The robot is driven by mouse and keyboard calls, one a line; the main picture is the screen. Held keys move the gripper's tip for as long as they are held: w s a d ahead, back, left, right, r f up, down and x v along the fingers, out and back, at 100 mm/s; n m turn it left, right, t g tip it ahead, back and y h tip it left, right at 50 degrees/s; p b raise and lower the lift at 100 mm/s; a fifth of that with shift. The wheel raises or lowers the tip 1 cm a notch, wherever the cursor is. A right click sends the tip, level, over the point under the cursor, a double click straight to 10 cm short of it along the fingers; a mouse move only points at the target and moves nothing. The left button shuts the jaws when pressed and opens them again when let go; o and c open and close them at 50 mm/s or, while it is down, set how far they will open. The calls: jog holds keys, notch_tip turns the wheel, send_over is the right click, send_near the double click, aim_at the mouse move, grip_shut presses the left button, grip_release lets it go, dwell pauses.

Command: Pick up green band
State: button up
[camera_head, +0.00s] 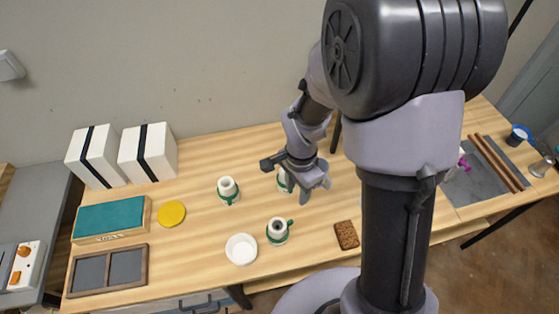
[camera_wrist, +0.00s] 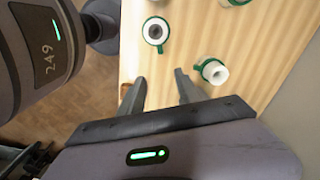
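Green bands sit around three small white pieces on the wooden table. One band (camera_head: 229,200) is around the left piece (camera_head: 226,185). A second band (camera_head: 282,186) is around the piece behind my gripper, partly hidden by it. A third band (camera_head: 289,225) is around the front piece, which has a dark opening. In the wrist view the front band (camera_wrist: 147,38) lies ahead of the fingers and another band (camera_wrist: 203,66) lies to their right. My gripper (camera_head: 315,191) is open and empty above the table; its spread fingers also show in the wrist view (camera_wrist: 160,83).
A white bowl (camera_head: 241,249), a yellow disc (camera_head: 171,214) and a brown textured block (camera_head: 346,235) lie around the pieces. A teal-topped box (camera_head: 110,217), a dark framed panel (camera_head: 107,270) and white boxes (camera_head: 147,152) stand at left. Bare wood lies right of my gripper.

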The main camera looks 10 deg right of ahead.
aim_at(290, 222)
jog(key=f+b, duration=0.1)
jog(key=f, duration=0.5)
jog(key=a+f+b, duration=0.1)
jog(key=f+b, duration=0.1)
jog(key=f, duration=0.3)
jog(key=f+b, duration=0.1)
jog(key=f, duration=0.5)
jog(key=shift+a+f+b, duration=0.3)
jog(key=shift+f+b, duration=0.05)
jog(key=shift+s+r, duration=0.1)
grip_shut()
